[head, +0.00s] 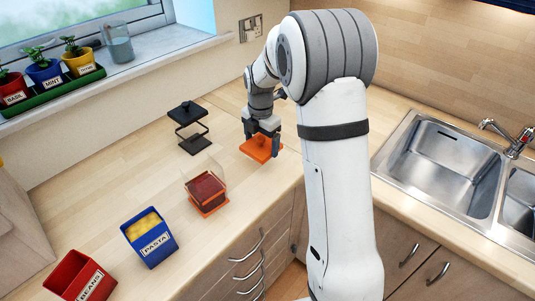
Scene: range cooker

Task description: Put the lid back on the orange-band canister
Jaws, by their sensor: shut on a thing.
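My gripper (263,138) is shut on the orange lid (256,151), gripping it near its top. The lid is square and close above the worktop or touching it; I cannot tell which. The orange-band canister (206,191) stands to the lid's lower left, apart from it. It is clear, with an orange band at its base and dark red contents, and its top is open.
A black-banded canister with a black lid (185,111) stands at the back left. The blue pasta box (157,244) and red beans box (82,283) stand at the front left. Sill pots (79,63), a glass (117,43) and the sink (440,165) lie around the worktop.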

